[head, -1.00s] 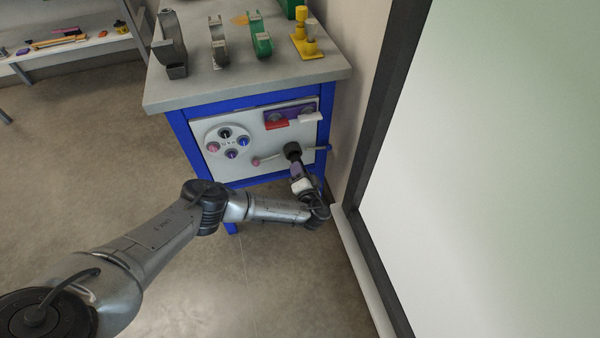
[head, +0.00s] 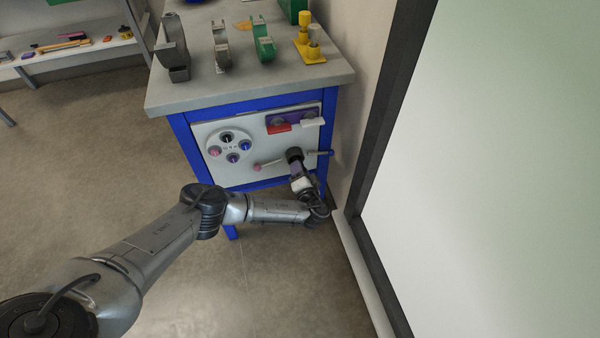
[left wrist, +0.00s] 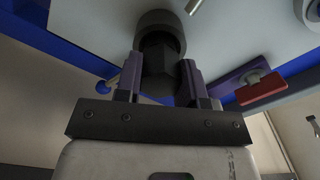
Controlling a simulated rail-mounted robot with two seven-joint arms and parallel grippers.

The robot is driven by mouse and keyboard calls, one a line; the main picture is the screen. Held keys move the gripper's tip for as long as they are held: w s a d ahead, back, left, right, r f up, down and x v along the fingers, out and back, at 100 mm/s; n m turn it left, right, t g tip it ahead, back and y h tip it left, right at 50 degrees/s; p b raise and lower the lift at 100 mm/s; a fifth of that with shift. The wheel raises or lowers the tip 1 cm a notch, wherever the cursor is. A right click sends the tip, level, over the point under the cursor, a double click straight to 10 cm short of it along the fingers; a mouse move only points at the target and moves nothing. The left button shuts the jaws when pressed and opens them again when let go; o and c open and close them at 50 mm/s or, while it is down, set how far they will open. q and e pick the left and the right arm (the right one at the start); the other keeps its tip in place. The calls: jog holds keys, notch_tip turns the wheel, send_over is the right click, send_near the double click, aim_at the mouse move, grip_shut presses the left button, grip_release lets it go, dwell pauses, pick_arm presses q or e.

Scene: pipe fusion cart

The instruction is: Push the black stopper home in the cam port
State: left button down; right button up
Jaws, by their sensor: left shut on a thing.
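The black stopper (head: 294,154) is at the lower right of the white front panel (head: 215,174). In the left wrist view the stopper (left wrist: 160,32) has a wide round end against the panel and a narrower faceted end toward me. My left gripper (head: 298,171) points up at the panel from below. In the left wrist view its two purple fingers (left wrist: 160,73) are shut on the narrower end. The cam port is hidden behind the stopper, and I cannot tell how deep the stopper sits. My right gripper is not in view.
A pink-tipped lever (head: 258,167) and a purple-tipped one (head: 320,153) flank the stopper. Above it is a purple block with a red tab (head: 279,128) and a white tab (head: 313,122). A round plate (head: 215,140) with coloured plugs is left. A wall is close on the right.

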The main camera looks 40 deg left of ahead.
pick_arm(q)
jog(key=shift+w+a, duration=0.3)
jog(key=shift+a, duration=0.1)
jog(key=c, duration=0.9)
grip_release()
jog(key=shift+o, duration=1.3)
jog(key=shift+s+d, duration=0.15)
jog(key=shift+d, duration=0.05)
jog(key=p+v, duration=0.5)
jog(key=v, duration=0.8)
